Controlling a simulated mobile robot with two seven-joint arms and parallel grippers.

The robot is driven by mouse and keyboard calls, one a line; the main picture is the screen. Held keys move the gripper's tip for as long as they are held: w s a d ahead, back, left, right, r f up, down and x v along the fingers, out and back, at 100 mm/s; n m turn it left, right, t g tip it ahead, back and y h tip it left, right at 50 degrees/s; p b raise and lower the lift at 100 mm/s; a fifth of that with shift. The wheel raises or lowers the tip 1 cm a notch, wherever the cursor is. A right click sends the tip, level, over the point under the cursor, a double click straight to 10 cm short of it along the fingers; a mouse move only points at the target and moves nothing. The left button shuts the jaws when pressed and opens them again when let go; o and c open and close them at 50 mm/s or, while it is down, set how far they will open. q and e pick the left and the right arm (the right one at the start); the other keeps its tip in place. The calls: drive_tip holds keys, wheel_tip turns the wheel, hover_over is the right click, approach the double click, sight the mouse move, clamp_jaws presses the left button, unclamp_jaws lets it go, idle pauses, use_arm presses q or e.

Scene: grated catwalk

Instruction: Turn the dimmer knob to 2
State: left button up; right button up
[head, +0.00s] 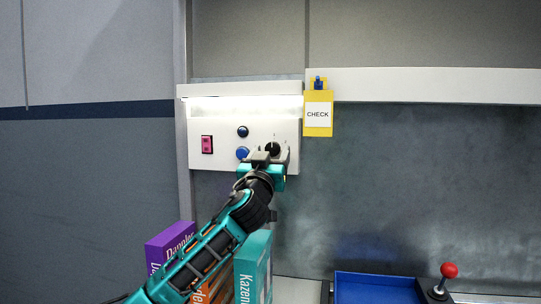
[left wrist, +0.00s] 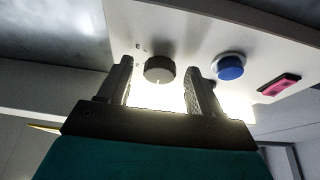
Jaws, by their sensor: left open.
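The dimmer knob (head: 272,148) is black and round, on the lower right of a white wall panel (head: 222,126). It also shows in the left wrist view (left wrist: 160,69), with a pale mark on its lower side there. In the left wrist view my left gripper (left wrist: 160,82) has one finger on each side of the knob, with gaps visible. I cannot tell how deep the fingertips reach. My right gripper is not in view.
A blue button (head: 242,153) sits close left of the knob, with a dark round button (head: 243,131) above it and a red switch (head: 207,144) farther left. A yellow CHECK tag (head: 318,113) hangs at right. Below are books (head: 253,265), a blue tray (head: 375,289) and a red-topped joystick (head: 449,270).

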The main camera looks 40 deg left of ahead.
use_arm(q)
drive_tip(key=c, duration=1)
drive_tip(key=shift+c, duration=0.2)
